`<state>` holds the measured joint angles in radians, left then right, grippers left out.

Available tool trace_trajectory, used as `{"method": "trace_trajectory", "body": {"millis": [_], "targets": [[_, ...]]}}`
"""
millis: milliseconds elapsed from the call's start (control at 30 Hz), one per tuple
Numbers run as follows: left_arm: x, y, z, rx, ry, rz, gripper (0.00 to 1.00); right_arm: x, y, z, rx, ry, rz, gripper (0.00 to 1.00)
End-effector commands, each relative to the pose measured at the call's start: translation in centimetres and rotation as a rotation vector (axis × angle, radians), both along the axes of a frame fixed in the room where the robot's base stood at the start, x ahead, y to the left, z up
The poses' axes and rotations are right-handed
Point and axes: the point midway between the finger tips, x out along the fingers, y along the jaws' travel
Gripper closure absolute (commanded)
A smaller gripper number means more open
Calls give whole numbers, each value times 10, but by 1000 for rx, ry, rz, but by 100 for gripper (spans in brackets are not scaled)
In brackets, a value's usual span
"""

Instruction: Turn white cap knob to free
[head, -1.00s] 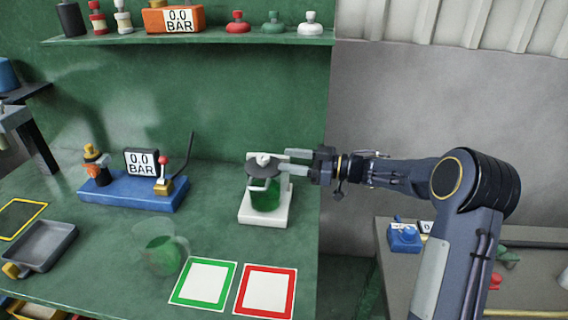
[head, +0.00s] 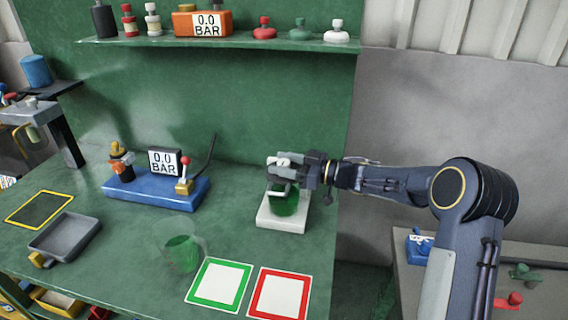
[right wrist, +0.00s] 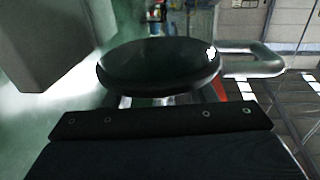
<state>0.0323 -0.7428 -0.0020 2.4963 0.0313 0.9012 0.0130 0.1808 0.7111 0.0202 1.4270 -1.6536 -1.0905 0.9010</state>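My left gripper is not in view.
A blue stand with a gauge (head: 165,161) and red-tipped lever is left of the jar. A shelf (head: 230,42) with several knobs runs above.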

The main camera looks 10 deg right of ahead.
Motion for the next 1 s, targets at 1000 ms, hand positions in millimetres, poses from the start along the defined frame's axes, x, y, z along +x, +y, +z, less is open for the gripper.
{"method": "trace_trajectory", "body": {"millis": [1000], "targets": [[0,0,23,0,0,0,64,0,-1,0,0,1,133,61]]}}
